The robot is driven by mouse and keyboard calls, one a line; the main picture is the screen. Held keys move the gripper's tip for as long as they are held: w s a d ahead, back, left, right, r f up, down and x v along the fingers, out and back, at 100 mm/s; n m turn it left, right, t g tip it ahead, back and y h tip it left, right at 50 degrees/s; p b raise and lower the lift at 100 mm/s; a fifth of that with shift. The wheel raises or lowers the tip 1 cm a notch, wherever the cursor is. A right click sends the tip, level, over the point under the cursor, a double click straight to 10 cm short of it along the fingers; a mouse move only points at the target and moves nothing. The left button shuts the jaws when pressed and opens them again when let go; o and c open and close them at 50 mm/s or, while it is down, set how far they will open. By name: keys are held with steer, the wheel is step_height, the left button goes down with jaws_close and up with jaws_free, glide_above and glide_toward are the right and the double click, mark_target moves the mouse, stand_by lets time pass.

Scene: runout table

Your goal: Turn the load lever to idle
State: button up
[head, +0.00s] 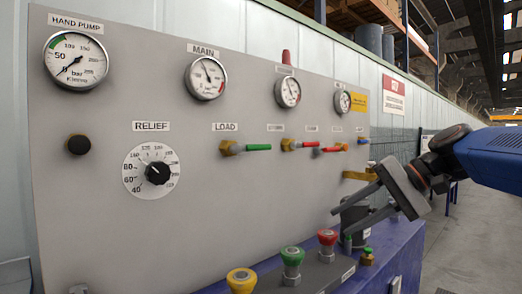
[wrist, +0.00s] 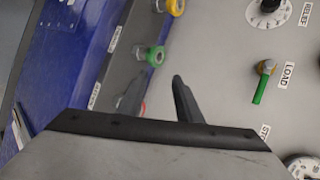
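The load lever (head: 258,147) has a green handle on a brass valve body (head: 229,148). It sits under the LOAD label (head: 225,127) on the grey panel, and its handle points right, level, in the head view. In the wrist view the green lever (wrist: 259,92) lies to the right of my fingers, beside the LOAD label (wrist: 287,76). My gripper (head: 339,223) is open and empty. It is to the right of the lever and lower, apart from it. In the wrist view my two fingers (wrist: 157,82) stand apart with nothing between them.
More levers with red handles (head: 306,145) sit right of the load lever. The relief knob (head: 157,173) is to its left, with gauges (head: 206,78) above. Yellow (head: 241,280), green (head: 292,257) and red (head: 327,238) knobs stand below on the blue table, near my gripper.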

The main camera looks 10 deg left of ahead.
mark_target(267, 147)
steer(key=w+a+r+n+g+y, duration=0.1)
steer(key=w+a+r+g+y, duration=0.15)
steer(key=w+r, duration=0.4)
steer(key=w+a+r+n+g+y, duration=0.1)
steer(key=w+a+r+y, duration=0.2)
steer(key=r, duration=0.7)
steer(key=shift+g, duration=0.25)
steer(key=x, duration=1.6)
steer(key=shift+w+a+r, duration=0.1)
steer(key=shift+w+a, duration=0.05)
steer(key=shift+w, duration=0.1)
jaws_close()
